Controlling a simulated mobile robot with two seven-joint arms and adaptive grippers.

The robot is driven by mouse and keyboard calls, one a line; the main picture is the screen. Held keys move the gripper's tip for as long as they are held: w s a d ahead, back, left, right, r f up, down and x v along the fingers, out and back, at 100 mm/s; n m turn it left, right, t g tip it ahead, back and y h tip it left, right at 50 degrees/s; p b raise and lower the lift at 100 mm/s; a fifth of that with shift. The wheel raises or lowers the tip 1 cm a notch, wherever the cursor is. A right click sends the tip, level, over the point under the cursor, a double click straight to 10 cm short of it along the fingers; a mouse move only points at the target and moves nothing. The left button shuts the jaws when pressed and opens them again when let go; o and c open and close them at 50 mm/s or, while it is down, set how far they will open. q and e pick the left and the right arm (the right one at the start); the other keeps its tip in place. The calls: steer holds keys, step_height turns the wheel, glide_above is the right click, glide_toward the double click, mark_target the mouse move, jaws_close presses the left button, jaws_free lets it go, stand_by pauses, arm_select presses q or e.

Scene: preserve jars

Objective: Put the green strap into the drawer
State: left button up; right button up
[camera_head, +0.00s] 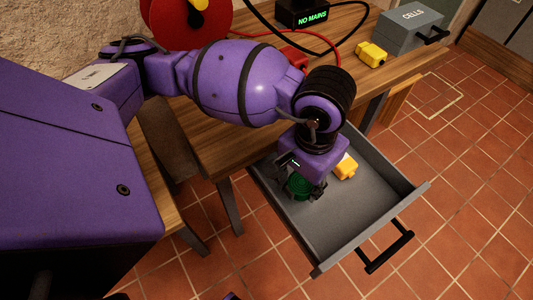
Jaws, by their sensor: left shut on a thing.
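The green strap (298,184), a small dark green coil, is at the fingers of my left gripper (301,191). The gripper is shut on it, low over the back left part of the open grey drawer (345,215). I cannot tell whether the strap touches the drawer floor. The gripper and wrist hide part of the strap and the drawer's back. My right gripper is not in view.
The drawer's black handle (389,252) juts out over the red tiled floor. On the wooden table (392,68) are another yellow block (371,54), a grey CELLS box (411,29), a black NO MAINS box (302,12), cables and a red reel (185,22). The drawer's front right is clear.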

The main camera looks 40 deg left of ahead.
mark_target(302, 188)
arm_select(q)
steer(key=shift+w+f, duration=0.1)
steer(key=shift+f, duration=1.45)
steer(key=o, duration=1.2)
steer(key=shift+f, duration=0.1)
step_height(302, 188, up, 12)
steer(key=shift+r+p, duration=0.15)
steer(key=shift+p, duration=0.4)
